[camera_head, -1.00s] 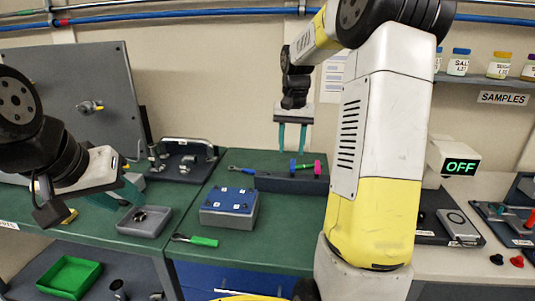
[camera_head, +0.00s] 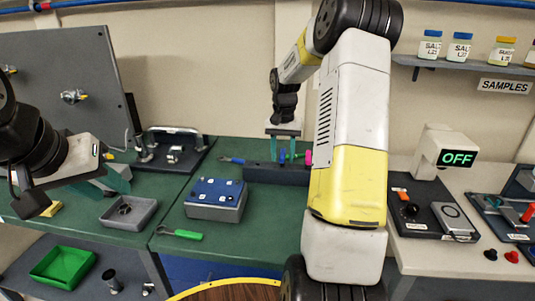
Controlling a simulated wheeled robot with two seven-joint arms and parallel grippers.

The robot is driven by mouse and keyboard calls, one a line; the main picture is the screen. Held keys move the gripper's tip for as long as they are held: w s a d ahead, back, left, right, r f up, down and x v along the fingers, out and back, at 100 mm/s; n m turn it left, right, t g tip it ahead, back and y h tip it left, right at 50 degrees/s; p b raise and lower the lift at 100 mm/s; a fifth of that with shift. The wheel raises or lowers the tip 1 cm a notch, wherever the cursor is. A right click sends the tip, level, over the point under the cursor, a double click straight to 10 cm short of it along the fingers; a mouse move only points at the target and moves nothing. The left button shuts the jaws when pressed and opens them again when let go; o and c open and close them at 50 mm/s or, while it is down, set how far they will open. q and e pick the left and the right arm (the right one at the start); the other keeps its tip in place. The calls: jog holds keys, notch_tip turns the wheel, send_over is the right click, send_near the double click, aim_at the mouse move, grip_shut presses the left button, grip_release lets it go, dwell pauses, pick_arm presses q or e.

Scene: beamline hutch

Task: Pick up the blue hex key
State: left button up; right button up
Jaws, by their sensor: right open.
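A dark rack (camera_head: 262,174) stands at the back of the green bench. A blue upright handle (camera_head: 282,157), seemingly the blue hex key, stands in it, with a magenta one (camera_head: 308,158) to its right. My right gripper (camera_head: 284,153) points down over the rack, open, with its teal fingers on either side of the blue handle in the picture. I cannot tell whether they touch it. My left gripper (camera_head: 117,178) is at the left, above the bench and away from the rack. Its finger gap is not clear.
A blue-topped box (camera_head: 215,197), a green-handled tool (camera_head: 184,234) and a grey tray (camera_head: 128,212) lie in front of the rack. A blue-handled tool (camera_head: 232,160) lies left of it. My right arm hides the bench to the right.

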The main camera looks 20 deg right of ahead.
grip_shut()
dwell(1.4)
